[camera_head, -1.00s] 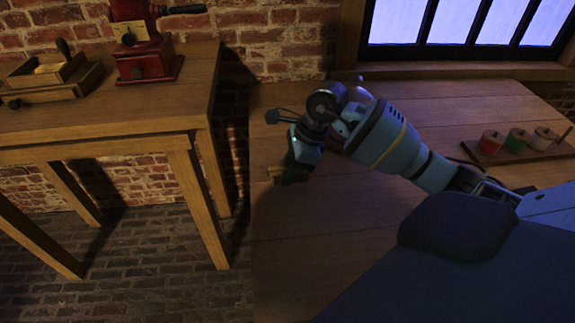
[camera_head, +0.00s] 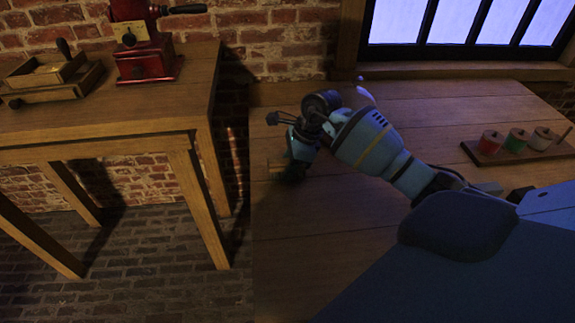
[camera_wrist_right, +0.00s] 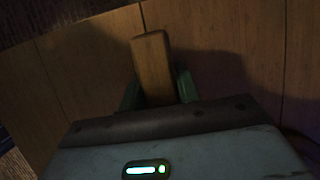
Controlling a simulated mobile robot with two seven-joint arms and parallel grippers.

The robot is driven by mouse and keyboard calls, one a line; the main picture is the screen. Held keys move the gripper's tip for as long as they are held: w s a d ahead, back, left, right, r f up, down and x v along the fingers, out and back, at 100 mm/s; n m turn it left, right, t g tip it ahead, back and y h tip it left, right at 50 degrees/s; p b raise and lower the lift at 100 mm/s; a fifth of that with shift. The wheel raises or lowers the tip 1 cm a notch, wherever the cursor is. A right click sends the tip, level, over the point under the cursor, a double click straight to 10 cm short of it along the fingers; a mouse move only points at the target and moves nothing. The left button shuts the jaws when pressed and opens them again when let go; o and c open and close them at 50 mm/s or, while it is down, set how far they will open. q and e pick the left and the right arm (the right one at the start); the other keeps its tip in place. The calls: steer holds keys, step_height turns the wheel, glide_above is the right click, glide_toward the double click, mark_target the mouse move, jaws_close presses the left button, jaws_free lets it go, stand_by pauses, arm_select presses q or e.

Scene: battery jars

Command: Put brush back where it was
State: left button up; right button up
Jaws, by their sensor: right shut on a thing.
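My right gripper (camera_head: 290,172) is over the left end of the wooden table in the head view. It is dark there and the fingers are hard to make out. In the right wrist view the green fingers of the gripper (camera_wrist_right: 158,92) are shut on a plain wooden piece, which looks like the brush (camera_wrist_right: 152,58). A small end of the brush (camera_head: 275,166) sticks out to the left of the gripper in the head view. No bristles show, and I cannot tell whether the brush touches the tabletop. My left gripper is not in view.
A tray (camera_head: 484,155) with a red jar (camera_head: 491,142), a green jar (camera_head: 517,140) and a white jar (camera_head: 542,138) stands at the table's right. A second table (camera_head: 120,95) at the left bears a red grinder (camera_head: 146,58) and a wooden box (camera_head: 50,82). A gap separates the tables.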

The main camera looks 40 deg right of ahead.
steer(key=o, duration=0.5)
steer(key=shift+f, duration=0.15)
steer(key=o, duration=0.4)
steer(key=shift+o, duration=0.2)
steer(key=v, duration=1.2)
steer(key=shift+a+r, duration=0.15)
steer(key=shift+r, duration=0.1)
